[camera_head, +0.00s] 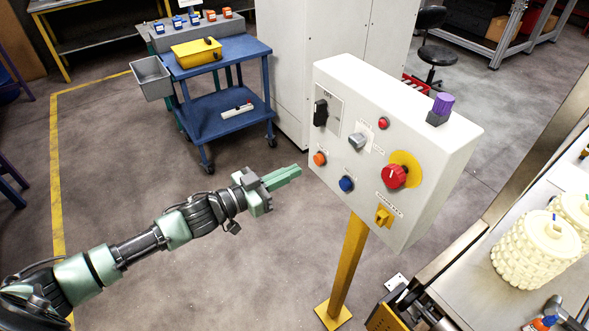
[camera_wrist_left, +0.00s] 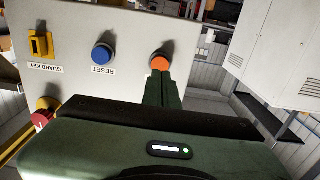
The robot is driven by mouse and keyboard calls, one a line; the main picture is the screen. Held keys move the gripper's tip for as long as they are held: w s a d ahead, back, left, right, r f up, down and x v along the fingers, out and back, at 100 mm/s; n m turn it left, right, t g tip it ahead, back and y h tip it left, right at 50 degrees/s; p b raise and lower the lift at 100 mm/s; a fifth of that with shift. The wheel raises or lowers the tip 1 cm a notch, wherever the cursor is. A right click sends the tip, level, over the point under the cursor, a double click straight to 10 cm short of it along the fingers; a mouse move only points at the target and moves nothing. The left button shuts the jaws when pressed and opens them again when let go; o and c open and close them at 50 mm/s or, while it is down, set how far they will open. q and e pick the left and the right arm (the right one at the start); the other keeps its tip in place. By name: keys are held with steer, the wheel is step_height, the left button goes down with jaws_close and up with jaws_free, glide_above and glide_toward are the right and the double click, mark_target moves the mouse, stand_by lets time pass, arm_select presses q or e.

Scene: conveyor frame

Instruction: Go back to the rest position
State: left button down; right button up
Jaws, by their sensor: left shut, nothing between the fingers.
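My left arm reaches in from the left in the head view. My left gripper (camera_head: 290,175) is shut and empty, its green fingers pointing at the lower left part of the white control panel (camera_head: 350,88). In the left wrist view the closed fingertips (camera_wrist_left: 160,75) overlap the lower edge of the orange button (camera_wrist_left: 160,62); I cannot tell whether they touch it. In the head view the fingertips look a little apart from the orange button (camera_head: 320,158). The blue reset button (camera_head: 346,183) is beside it. My right gripper is not in view.
The panel stands on a yellow post (camera_head: 348,265). It carries a red knob (camera_head: 394,176), a black switch (camera_head: 320,112) and a yellow guard key (camera_head: 384,215). A blue cart (camera_head: 225,115) stands behind. A metal table (camera_head: 500,300) is at the right. Floor around my arm is clear.

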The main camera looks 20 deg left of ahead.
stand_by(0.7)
arm_select(q)
steer(key=a+f+n+y, duration=0.2)
steer(key=a+f+y, duration=0.15)
steer(key=f, duration=0.65)
steer(key=a+f+n+y, duration=0.25)
steer(key=a+f, duration=0.25)
steer(key=f, duration=0.5)
steer(key=s+a+f+g+y, duration=0.1)
steer(key=s+f+g+y, duration=0.1)
steer(key=s+f, duration=0.45)
steer(key=s+a+f+g+y, duration=0.2)
steer(key=s+f, duration=0.2)
steer(key=f, duration=0.6)
steer(key=s+f+g, duration=0.4)
steer(key=s+f, duration=0.8)
steer(key=s, duration=0.3)
steer(key=s+d+f+g, duration=0.2)
steer(key=s+d+f, duration=0.1)
steer(key=s, duration=0.8)
steer(key=s+d+f+g+y, duration=0.1)
steer(key=s+d+f+g, duration=0.2)
steer(key=s, duration=0.9)
step_height(320, 180, down, 2)
steer(key=shift+s+d+f+n, duration=0.2)
steer(key=shift+d+n, duration=0.15)
